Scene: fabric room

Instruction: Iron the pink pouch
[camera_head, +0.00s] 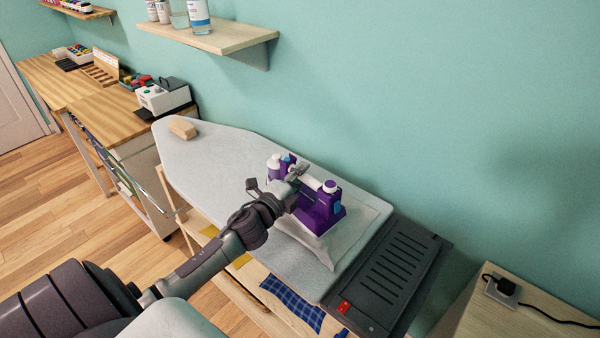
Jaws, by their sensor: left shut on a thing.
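My left gripper (295,179) reaches in from the lower left and is shut on a purple and white iron (322,212). The gripper covers part of the iron. The iron is over a pale grey-white cloth (363,219) near the right end of the grey ironing board (215,165). I cannot tell whether its soleplate touches the cloth. No pink pouch shows; whether anything lies under the cloth is hidden. My right gripper is not in view.
A dark slotted rest (395,270) is at the board's right end. A tan block (183,128) lies at its far left. Blue checked fabric (292,303) lies below the front edge. A wall shelf (225,37) holds bottles. A side table (480,310) with a plug stands right.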

